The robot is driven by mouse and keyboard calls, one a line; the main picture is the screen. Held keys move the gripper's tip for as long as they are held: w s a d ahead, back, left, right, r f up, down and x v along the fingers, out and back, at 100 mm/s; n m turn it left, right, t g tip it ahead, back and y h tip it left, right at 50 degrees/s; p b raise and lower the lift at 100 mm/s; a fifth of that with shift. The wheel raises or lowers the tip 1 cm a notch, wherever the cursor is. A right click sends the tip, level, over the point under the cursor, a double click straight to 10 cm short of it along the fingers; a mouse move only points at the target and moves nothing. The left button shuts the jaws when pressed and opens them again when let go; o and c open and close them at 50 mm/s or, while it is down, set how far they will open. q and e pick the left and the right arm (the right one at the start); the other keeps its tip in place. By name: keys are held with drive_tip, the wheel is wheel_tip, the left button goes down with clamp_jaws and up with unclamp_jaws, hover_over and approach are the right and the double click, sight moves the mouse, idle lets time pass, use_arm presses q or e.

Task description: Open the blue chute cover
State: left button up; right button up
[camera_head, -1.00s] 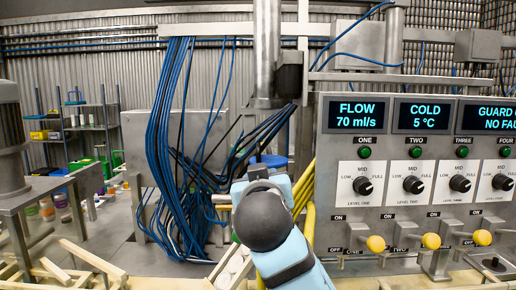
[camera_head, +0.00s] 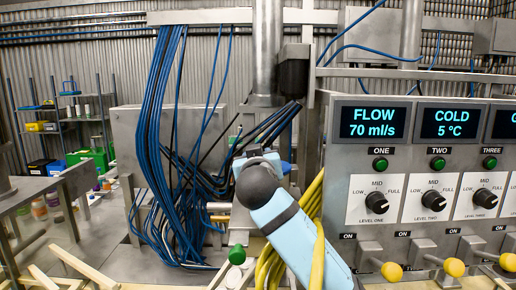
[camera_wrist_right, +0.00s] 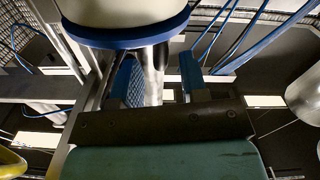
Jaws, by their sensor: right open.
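In the head view my right arm, light blue with a dark grey joint, reaches in from the bottom and hides most of what is behind it. A small blue patch (camera_head: 285,168) shows just past the arm; I cannot tell if it is the chute cover. In the right wrist view a blue rim (camera_wrist_right: 130,38) under a pale rounded body fills the top; I cannot tell whether it is the cover. My right gripper (camera_wrist_right: 161,78) is open, its fingers on either side of a shiny metal cylinder (camera_wrist_right: 153,75), contact unclear. My left gripper is out of view.
A control panel (camera_head: 420,160) with dials and yellow-tipped levers (camera_head: 392,271) stands at the right. Loose blue cables (camera_head: 165,150) hang left of the arm; yellow hoses (camera_head: 317,230) run beside it. A green knob (camera_head: 237,254) is below.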

drive_tip(key=shift+w+r+p, duration=0.15)
drive_tip(key=shift+w+p, duration=0.15)
drive_tip(key=shift+w, duration=1.3)
drive_tip(key=shift+a, duration=0.1)
clamp_jaws()
